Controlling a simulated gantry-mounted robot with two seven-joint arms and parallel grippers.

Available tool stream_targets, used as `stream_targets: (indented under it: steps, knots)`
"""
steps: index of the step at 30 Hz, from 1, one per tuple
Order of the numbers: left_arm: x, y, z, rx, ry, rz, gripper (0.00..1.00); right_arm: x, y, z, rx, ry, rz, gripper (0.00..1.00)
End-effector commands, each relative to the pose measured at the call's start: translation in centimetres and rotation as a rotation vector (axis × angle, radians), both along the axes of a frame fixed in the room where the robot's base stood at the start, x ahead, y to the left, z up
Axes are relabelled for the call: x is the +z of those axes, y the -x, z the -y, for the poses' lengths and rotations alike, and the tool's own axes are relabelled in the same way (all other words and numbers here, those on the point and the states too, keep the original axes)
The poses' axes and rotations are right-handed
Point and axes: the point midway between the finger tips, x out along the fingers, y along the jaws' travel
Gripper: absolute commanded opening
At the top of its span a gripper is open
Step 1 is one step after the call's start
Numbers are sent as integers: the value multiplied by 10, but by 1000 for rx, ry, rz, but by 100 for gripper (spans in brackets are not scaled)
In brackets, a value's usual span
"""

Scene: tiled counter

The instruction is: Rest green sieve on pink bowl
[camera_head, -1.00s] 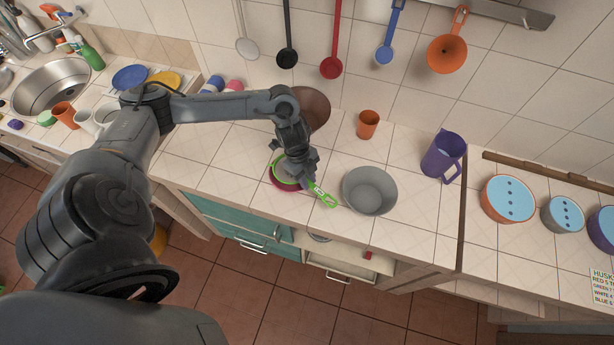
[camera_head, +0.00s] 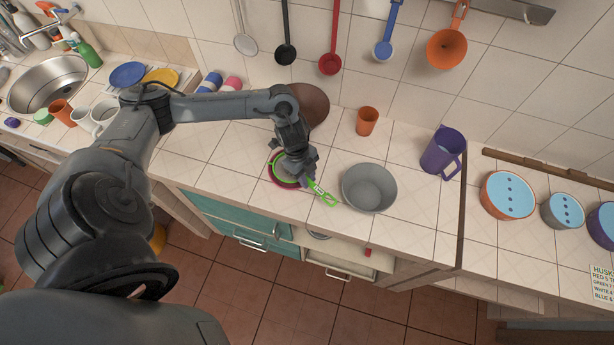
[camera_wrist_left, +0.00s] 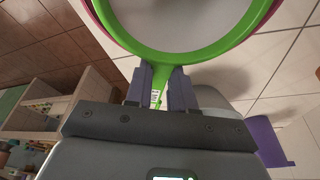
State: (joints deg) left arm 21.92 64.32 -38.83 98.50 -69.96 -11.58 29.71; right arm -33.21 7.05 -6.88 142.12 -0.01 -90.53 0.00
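The green sieve (camera_head: 278,178) sits at the pink bowl (camera_head: 271,179) on the counter, with its green handle (camera_head: 324,195) pointing right toward the grey bowl. My left gripper (camera_head: 305,179) is at the sieve's handle, near the rim. In the left wrist view the two fingers (camera_wrist_left: 161,90) stand on either side of the sieve's handle, close to it. The sieve's green rim (camera_wrist_left: 190,55) fills the top of that view, with a strip of the pink bowl (camera_wrist_left: 98,22) just outside it. My arm hides part of the sieve and bowl. My right gripper is not in view.
A grey bowl (camera_head: 369,187) stands just right of the sieve handle. A brown bowl (camera_head: 311,104) is behind my arm. An orange cup (camera_head: 367,121) and a purple pitcher (camera_head: 442,152) stand farther right. The counter's front edge is close to the pink bowl.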

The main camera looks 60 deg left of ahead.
Motion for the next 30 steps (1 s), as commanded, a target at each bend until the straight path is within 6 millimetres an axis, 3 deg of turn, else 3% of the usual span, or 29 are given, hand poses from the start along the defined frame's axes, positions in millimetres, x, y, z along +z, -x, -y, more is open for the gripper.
stream_targets:
  steps: [1,4,16,30]
  knots:
    - [-3,3,-2,1,-5,-7,37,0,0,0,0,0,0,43]
    - [-2,2,-1,1,-4,-6,51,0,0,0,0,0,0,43]
    - [7,1,-3,0,-3,-1,51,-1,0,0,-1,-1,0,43]
    - [77,7,-24,-1,-4,-3,51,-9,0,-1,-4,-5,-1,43]
